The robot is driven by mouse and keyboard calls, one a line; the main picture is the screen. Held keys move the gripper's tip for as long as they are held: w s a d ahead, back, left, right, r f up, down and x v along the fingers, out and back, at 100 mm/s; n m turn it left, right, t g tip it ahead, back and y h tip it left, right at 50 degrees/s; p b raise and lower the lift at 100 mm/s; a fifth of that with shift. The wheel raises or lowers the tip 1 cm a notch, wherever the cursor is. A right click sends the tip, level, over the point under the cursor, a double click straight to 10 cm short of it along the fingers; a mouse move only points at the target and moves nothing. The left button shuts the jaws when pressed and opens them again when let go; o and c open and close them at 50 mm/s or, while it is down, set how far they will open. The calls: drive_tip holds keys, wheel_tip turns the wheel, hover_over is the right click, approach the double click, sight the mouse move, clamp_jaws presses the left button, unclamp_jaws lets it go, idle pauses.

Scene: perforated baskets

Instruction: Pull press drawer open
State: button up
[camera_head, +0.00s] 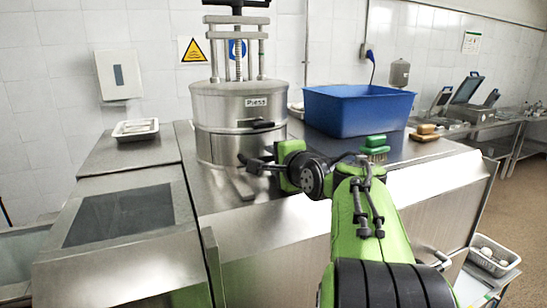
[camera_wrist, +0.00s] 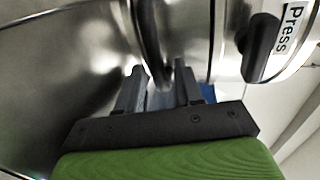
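The press (camera_head: 222,112) is a steel drum with a screw frame on top, standing on the steel counter. Its "Press" label and a black upper handle (camera_head: 262,124) face me. The wrist view shows this handle (camera_wrist: 260,47) right of my fingers, clear of them. My gripper (camera_head: 250,163) is at the lower front of the drum, in front of the metal. In the wrist view, my gripper's fingers (camera_wrist: 160,82) are apart, with a dark curved part (camera_wrist: 152,45) of the press reaching between them. I cannot tell whether they touch it. No drawer gap is clearly visible.
A blue bin (camera_head: 358,110) stands right of the press, with a green brush (camera_head: 375,146) and a brown-topped brush (camera_head: 425,131) near it. A metal tray (camera_head: 135,130) lies at left. The counter left of my gripper is mostly clear.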

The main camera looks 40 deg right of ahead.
drive_tip(key=shift+w+f, duration=0.1)
drive_tip(key=shift+w, duration=0.3)
drive_tip(key=shift+s, duration=0.1)
clamp_jaws()
drive_tip(key=shift+f, duration=0.1)
drive_tip(key=shift+s, duration=0.1)
